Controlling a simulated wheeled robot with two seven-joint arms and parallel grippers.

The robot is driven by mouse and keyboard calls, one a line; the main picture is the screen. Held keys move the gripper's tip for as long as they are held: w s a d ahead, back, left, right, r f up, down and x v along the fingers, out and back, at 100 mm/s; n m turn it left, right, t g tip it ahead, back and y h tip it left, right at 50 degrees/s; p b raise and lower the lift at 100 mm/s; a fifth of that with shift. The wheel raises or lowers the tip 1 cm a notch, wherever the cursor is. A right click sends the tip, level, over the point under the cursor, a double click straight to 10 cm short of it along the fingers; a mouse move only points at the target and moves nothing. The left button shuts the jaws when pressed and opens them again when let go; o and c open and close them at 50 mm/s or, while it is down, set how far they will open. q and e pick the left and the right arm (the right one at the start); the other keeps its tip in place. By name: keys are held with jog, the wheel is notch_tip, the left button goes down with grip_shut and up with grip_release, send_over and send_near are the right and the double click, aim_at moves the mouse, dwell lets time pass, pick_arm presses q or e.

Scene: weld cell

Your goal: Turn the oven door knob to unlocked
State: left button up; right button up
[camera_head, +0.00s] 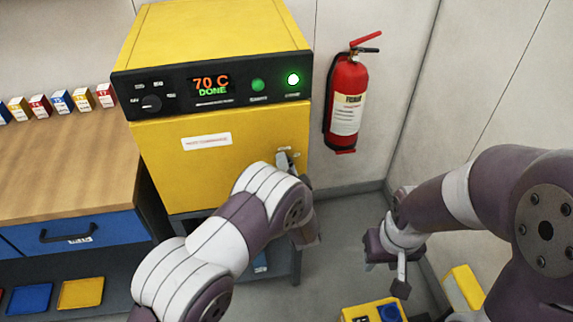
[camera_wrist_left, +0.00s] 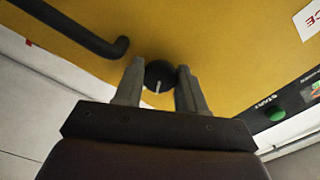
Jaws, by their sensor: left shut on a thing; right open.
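The yellow oven (camera_head: 165,160) stands at the back left, with its door shut and its display reading 70 C DONE. The round black door knob (camera_wrist_left: 160,76) shows in the left wrist view with a white pointer line on it. My left gripper (camera_wrist_left: 160,68) is shut on the knob, one finger on each side. In the head view the left gripper (camera_head: 287,161) is at the door's right side, and the knob is mostly hidden there. A black bar handle (camera_wrist_left: 80,30) is beside the knob in the wrist view. My right gripper (camera_head: 387,272) is open and empty, away from the oven.
A red fire extinguisher (camera_head: 347,100) hangs on the wall right of the oven. A wooden bench (camera_head: 65,165) with a blue drawer (camera_head: 100,232) is at left. A yellow box (camera_head: 372,312) is below my right gripper. The floor between oven and right arm is partly clear.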

pick_arm(q)
jog(key=m+p, duration=0.1)
jog(key=m, duration=0.4)
jog(key=shift+m, duration=0.4)
dwell(0.4)
jog(key=o, duration=1)
jog(key=s+d+b, duration=0.1)
jog(key=s+d, duration=0.1)
jog(key=s, duration=1)
jog(key=shift+s+d, duration=0.2)
jog(key=shift+s, duration=0.05)
